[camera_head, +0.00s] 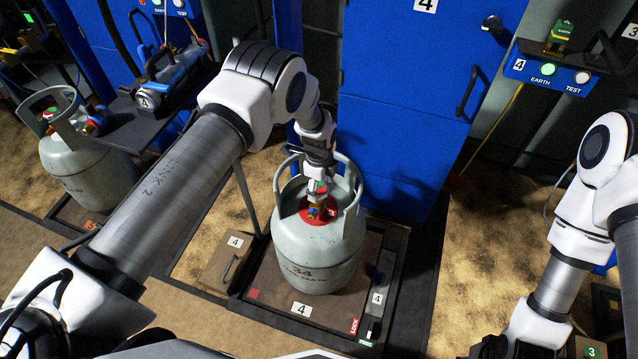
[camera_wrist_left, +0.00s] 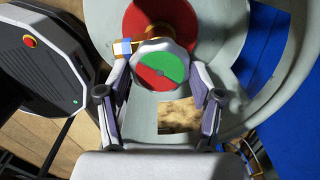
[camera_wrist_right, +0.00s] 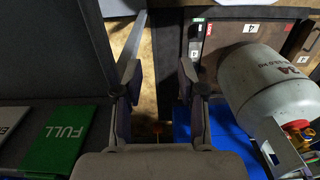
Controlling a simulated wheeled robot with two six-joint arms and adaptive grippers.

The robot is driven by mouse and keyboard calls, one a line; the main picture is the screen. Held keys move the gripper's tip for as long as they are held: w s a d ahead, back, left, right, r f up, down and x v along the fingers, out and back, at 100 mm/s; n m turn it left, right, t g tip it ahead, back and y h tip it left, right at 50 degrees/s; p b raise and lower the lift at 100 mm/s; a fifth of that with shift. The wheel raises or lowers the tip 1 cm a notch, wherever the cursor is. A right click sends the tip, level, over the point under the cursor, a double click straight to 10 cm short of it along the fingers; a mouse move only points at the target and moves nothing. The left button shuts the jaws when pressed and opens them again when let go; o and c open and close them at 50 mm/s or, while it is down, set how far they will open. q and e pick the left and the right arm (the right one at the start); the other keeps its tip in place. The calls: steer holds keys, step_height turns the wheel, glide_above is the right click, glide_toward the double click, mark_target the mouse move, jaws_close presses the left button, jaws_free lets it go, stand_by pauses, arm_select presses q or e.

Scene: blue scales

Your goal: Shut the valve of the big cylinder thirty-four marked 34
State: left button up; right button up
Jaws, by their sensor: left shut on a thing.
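The grey cylinder marked 34 (camera_head: 315,250) stands upright on the bay 4 platform, with a red top and a brass valve inside its guard ring. My left gripper (camera_head: 318,178) reaches down into the ring from above. In the left wrist view, its fingers (camera_wrist_left: 162,76) are shut on the two sides of the valve's round handwheel (camera_wrist_left: 160,64), whose face is part green, part red. The red top (camera_wrist_left: 158,22) shows behind it. My right gripper (camera_wrist_right: 158,85) is open and empty; in the head view its tip is cut off at the bottom edge.
Another grey cylinder (camera_head: 88,165) stands at the left. A blue cabinet (camera_head: 405,120) marked 4 rises behind. An EARTH/TEST box (camera_head: 550,75) with a green light is at the right. The right wrist view shows a green FULL plate (camera_wrist_right: 58,138) and a grey cylinder (camera_wrist_right: 270,88).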

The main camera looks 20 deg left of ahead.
arm_select(q)
steer(key=m, duration=0.4)
steer(key=shift+s+m+p, duration=0.1)
steer(key=shift+m+p, duration=0.2)
steer(key=shift+p, duration=0.1)
steer(key=m, duration=0.4)
steer(key=shift+a+p, duration=0.1)
steer(key=shift+p, duration=0.2)
steer(key=o, duration=1.1)
steer(key=shift+o, duration=0.2)
step_height(320, 180, up, 12)
